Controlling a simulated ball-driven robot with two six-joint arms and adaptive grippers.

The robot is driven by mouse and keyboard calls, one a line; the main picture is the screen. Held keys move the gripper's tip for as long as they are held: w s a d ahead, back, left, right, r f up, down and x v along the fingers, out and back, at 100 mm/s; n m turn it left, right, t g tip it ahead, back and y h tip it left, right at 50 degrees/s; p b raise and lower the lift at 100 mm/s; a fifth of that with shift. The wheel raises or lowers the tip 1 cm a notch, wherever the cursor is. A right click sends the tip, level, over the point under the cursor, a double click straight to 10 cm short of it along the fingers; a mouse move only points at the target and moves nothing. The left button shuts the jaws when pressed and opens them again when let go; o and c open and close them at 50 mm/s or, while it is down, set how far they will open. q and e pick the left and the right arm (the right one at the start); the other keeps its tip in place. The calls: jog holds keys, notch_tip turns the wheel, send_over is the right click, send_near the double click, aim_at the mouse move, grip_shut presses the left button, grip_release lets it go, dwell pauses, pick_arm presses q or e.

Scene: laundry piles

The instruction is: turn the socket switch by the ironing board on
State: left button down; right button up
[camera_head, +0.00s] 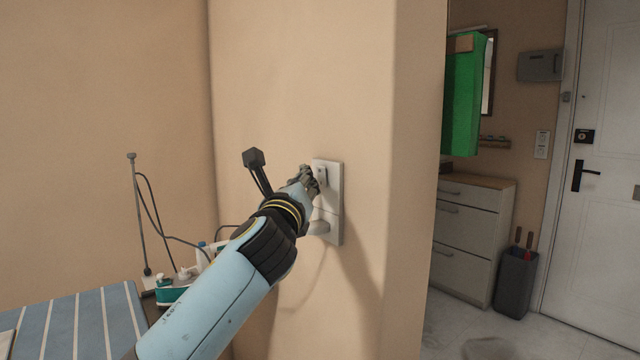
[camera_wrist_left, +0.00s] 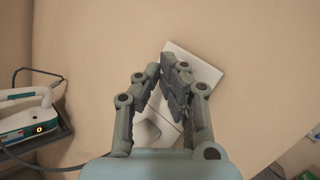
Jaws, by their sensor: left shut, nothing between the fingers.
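A white wall plate (camera_head: 335,215) holds the socket and a switch (camera_head: 323,172) on the wall beside the ironing board (camera_head: 75,325). The switch is in the upper part, and a plug (camera_head: 319,227) sits in the lower part. My left gripper (camera_head: 313,180) is shut and empty, with its fingertips right at the switch; I cannot tell whether they touch it. In the left wrist view the shut fingers (camera_wrist_left: 172,66) cover much of the plate (camera_wrist_left: 203,67), with the plug (camera_wrist_left: 157,130) behind them. The switch's position is hidden. My right gripper is out of view.
A white and teal iron (camera_head: 178,286) stands at the board's far end, its cable running toward the plug. A wall corner lies just right of the plate. Beyond it are a drawer cabinet (camera_head: 468,232), a dark bin (camera_head: 516,283) and a white door (camera_head: 600,190).

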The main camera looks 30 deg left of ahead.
pick_arm(q)
jog(key=s, duration=0.1)
jog(key=s+a+p, duration=0.1)
jog(key=s, duration=0.1)
jog(key=s+a, duration=0.1)
jog(key=shift+s+r+p, duration=0.3)
jog(key=shift+r, duration=0.05)
dwell(0.3)
